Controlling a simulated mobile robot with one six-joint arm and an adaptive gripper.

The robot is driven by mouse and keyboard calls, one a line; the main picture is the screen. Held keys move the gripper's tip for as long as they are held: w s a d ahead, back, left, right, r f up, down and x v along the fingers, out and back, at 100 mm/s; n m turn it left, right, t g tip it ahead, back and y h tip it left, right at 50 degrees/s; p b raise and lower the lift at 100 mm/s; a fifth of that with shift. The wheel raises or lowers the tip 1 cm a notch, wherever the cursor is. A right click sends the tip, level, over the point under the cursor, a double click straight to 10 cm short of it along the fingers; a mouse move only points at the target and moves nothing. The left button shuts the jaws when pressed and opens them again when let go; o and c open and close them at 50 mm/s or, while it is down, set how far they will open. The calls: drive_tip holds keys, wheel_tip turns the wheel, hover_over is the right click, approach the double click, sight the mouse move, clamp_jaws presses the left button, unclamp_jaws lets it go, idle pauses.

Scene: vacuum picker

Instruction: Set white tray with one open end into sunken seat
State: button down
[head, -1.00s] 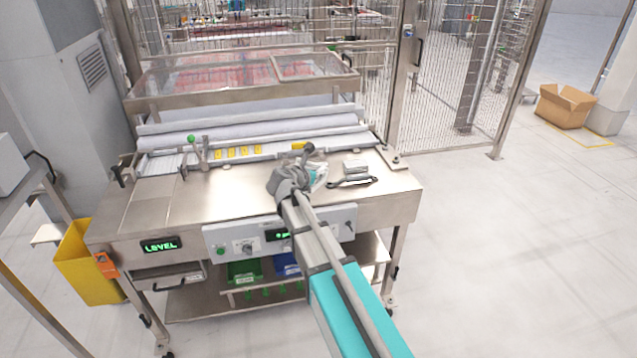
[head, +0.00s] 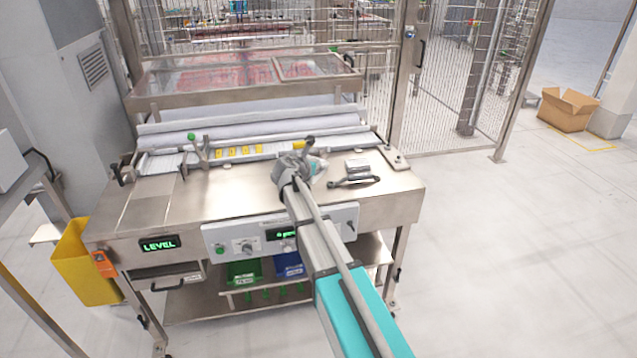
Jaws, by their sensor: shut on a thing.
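My gripper (head: 314,167) is over the right half of the steel bench top, at the end of my arm, which reaches in from the lower right. It is shut on a small whitish thing, taken to be the white tray; my wrist and fingers hide most of it. I cannot make out its open end. The sunken seat cannot be told for certain at this size. A small pale rectangular piece (head: 357,164) is on the bench just right of my gripper, apart from it.
A dark-handled tool (head: 354,181) lies on the steel bench (head: 235,190) right of my gripper. White rollers (head: 250,138) and several yellow tags (head: 232,151) run along the back. A green-knobbed lever (head: 192,138) stands at the left. The bench's middle left is clear.

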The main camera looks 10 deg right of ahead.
drive_tip(key=w+f+b, duration=0.2)
drive_tip(key=w+f, duration=0.1)
drive_tip(key=w+d+f+b, duration=0.1)
drive_tip(key=w+f+b, duration=0.2)
drive_tip(key=shift+w+d, duration=0.2)
idle(0.4)
drive_tip(key=shift+w+f+b, duration=0.3)
drive_tip(key=shift+f+b, duration=0.2)
drive_tip(key=shift+b, duration=0.25)
drive_tip(key=shift+d+f+b, duration=0.1)
drive_tip(key=shift+f+b, duration=1.4)
drive_tip(key=shift+f, duration=0.1)
drive_tip(key=c, duration=0.6)
unclamp_jaws()
